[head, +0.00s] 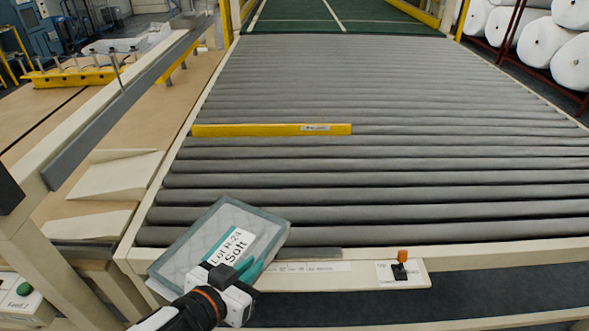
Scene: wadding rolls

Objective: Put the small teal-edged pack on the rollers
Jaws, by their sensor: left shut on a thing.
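The small teal-edged pack (209,229) is a clear, flat pack with a white label reading "Soft". My left gripper (224,277) is shut on its near edge and holds it tilted. The pack overlaps the near left corner of the rollers (380,183) in the head view. Whether it touches them or hangs above them I cannot tell. The gripper hides part of the pack's near edge. My right gripper is not in view.
A yellow bar (272,130) lies across the rollers at mid-left. The near frame rail carries a panel with an orange-topped switch (401,262). A wooden table (110,190) and a slanted rail stand left. White rolls (540,42) sit on a rack at back right. Most rollers are clear.

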